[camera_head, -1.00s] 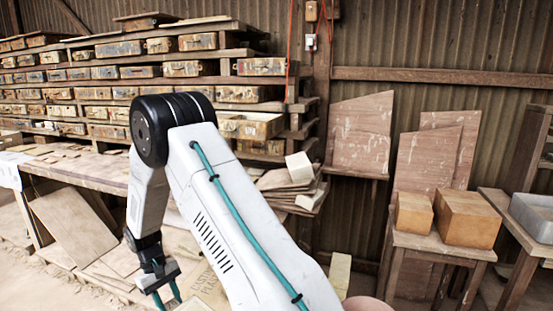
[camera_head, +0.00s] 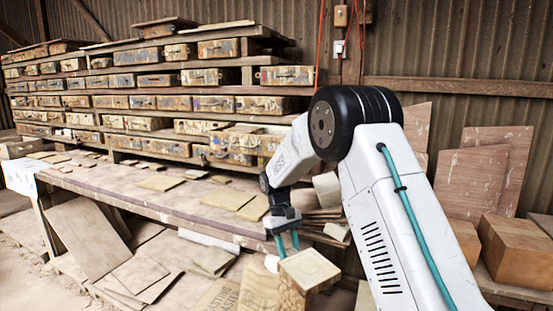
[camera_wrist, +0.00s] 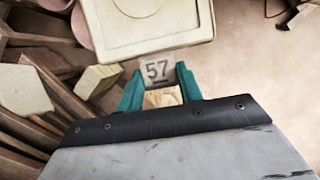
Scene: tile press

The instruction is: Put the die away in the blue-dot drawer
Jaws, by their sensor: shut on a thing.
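My gripper (camera_head: 287,250) hangs low at the middle right in the head view, with its teal fingers pointing down. In the wrist view its fingers (camera_wrist: 159,87) are shut on a small pale grey-tan die (camera_wrist: 157,70) marked "57". The die is hard to make out in the head view. A rack of worn wooden drawers (camera_head: 207,77) fills the back left wall. One drawer (camera_head: 232,143) low at its right end sticks out beyond the others. I cannot tell which drawer bears a blue dot.
A cream-topped block (camera_head: 309,268) stands just in front of the gripper; its top (camera_wrist: 148,22) is close in the wrist view. A long bench (camera_head: 140,196) with loose flat tiles runs below the rack. Boards and slabs lean at the lower left. Wooden blocks (camera_head: 515,250) stand on the right.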

